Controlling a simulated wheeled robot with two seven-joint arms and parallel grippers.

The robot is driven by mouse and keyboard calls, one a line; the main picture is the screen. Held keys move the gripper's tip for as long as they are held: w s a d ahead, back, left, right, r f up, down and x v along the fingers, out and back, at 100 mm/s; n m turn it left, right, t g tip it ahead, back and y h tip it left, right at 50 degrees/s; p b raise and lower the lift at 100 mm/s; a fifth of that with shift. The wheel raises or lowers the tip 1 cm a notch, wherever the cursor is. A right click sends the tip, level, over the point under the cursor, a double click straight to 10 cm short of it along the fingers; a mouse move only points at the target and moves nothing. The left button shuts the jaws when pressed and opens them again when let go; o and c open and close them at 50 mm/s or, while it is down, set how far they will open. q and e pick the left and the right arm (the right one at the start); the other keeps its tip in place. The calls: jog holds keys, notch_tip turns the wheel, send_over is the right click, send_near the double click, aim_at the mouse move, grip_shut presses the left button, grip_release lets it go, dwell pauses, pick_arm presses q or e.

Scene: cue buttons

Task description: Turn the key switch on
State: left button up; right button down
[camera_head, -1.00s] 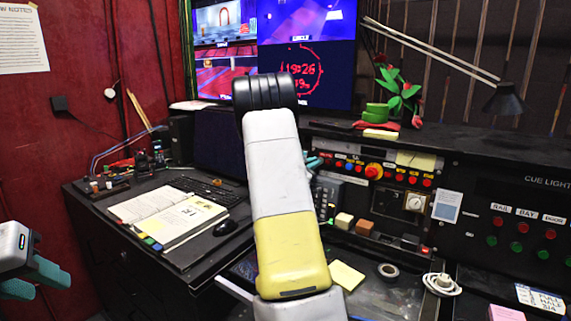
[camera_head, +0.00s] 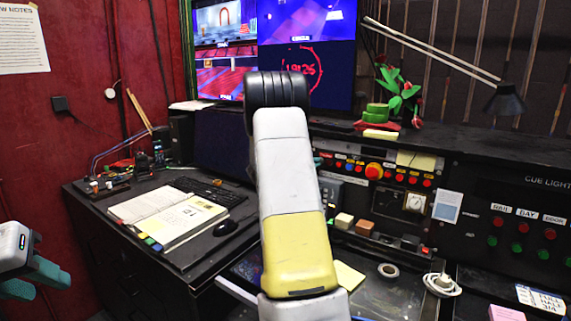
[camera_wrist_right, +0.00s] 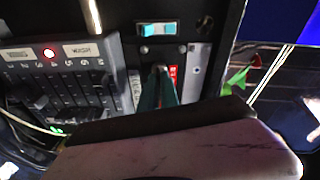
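In the right wrist view, my right gripper (camera_wrist_right: 159,76) has its two teal fingers at a grey panel beside a red label (camera_wrist_right: 174,72). A small metallic part, seemingly the key switch (camera_wrist_right: 160,68), shows at the fingertips. The fingers are close together there, but I cannot tell whether they are shut on it, nor its turn position.
A blue-lit rocker switch (camera_wrist_right: 158,29) sits above the fingers, and a slider panel (camera_wrist_right: 60,85) lies to their left. The desk holds an open book (camera_head: 168,217), a tape roll (camera_head: 388,270) and a console with buttons (camera_head: 374,171). A lamp (camera_head: 504,100) overhangs the right side.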

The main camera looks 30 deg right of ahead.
jog(key=shift+m, duration=1.1)
jog(key=c, duration=1.6)
grip_release()
jog(key=v, duration=0.8)
